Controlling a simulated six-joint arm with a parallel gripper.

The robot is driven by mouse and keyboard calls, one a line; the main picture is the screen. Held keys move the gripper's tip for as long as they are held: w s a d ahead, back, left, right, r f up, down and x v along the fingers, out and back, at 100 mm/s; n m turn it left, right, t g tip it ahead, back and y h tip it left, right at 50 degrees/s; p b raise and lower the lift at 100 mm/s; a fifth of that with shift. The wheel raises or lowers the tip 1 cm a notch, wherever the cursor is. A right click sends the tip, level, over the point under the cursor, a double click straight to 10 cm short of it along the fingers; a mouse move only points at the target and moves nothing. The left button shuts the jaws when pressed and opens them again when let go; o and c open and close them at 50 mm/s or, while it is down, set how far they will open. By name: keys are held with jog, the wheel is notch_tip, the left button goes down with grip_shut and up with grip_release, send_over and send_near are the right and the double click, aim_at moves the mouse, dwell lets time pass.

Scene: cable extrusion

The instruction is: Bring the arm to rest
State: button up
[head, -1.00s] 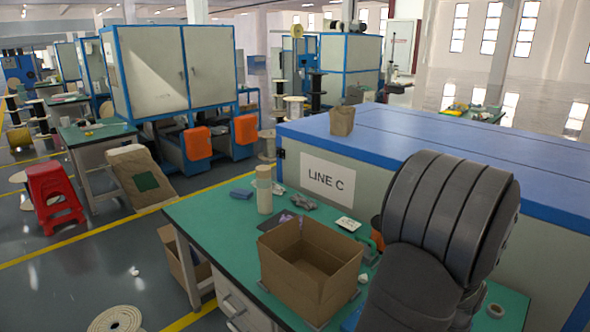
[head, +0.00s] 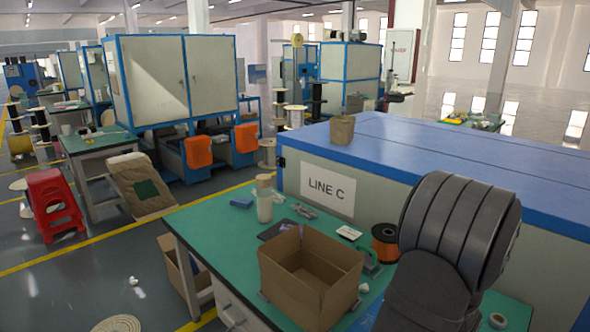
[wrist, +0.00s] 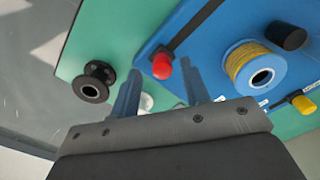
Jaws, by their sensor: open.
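My gripper (wrist: 161,72) shows in the wrist view with its two blue-grey fingers spread apart and nothing held between them. Beyond the fingers are a green bench top (wrist: 95,40) and a blue panel (wrist: 215,45). A red knob (wrist: 162,67) on the panel appears in the gap between the fingertips. In the head view, my dark arm link fills the lower right in front of the bench, and the gripper itself is not seen there.
An open cardboard box (head: 310,272) stands on the green bench (head: 215,235), with a capped bottle (head: 264,198) and an orange spool (head: 385,242) near it. A yellow-wound spool (wrist: 255,68) and a black spool (wrist: 93,82) show in the wrist view. The LINE C cabinet (head: 400,160) stands behind.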

notch_tip(320, 180, up, 17)
notch_tip(320, 180, down, 18)
jog(key=shift+w+a, duration=0.15)
jog(key=w+a, duration=0.6)
jog(key=shift+w+a+r, duration=0.2)
jog(key=shift+w+a, duration=0.15)
notch_tip(320, 180, up, 15)
jog(key=shift+r, duration=0.15)
jog(key=shift+a, duration=0.1)
dwell(1.1)
